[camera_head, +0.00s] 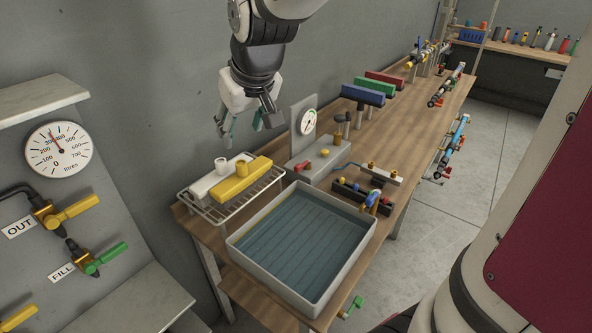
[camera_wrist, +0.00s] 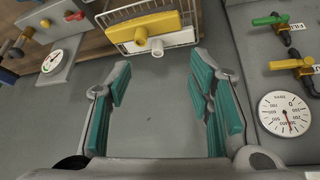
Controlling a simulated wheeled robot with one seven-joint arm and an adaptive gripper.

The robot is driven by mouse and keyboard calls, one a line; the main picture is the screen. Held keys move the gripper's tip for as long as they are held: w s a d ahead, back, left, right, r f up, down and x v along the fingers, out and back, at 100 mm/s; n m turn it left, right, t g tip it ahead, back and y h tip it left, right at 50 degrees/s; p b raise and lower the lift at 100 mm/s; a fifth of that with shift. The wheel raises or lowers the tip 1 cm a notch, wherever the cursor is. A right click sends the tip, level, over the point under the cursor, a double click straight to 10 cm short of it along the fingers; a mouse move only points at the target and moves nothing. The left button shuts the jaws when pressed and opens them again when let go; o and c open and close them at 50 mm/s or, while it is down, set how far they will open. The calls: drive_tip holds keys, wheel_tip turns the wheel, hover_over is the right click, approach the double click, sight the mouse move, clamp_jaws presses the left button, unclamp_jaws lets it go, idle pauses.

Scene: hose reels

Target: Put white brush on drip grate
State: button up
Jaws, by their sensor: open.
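The white brush (camera_head: 213,181), a pale block with a round knob, lies side by side with the yellow brush (camera_head: 241,179). Both appear to rest on the wire drip grate (camera_head: 247,203) at the near left end of the bench. In the wrist view the white brush's knob (camera_wrist: 157,47) shows at the top centre, beside the yellow brush (camera_wrist: 150,24) and the grate (camera_wrist: 120,14). My gripper (camera_head: 250,122) is open and empty, above the bench near the wall. Its fingers (camera_wrist: 160,75) are apart from both brushes, with only grey wall between them.
A grey water basin (camera_head: 303,242) stands in front of the grate. A gauge stand (camera_head: 305,127) and grey block (camera_head: 320,161) are to its right, with blue, green and red brushes farther back. A valve panel (camera_head: 62,205) with a dial is at the left.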

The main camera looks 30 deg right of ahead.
drive_tip(key=s+r+m, duration=0.1)
drive_tip(key=s+r, duration=0.1)
drive_tip(key=s, duration=2)
drive_tip(key=shift+d, duration=0.45)
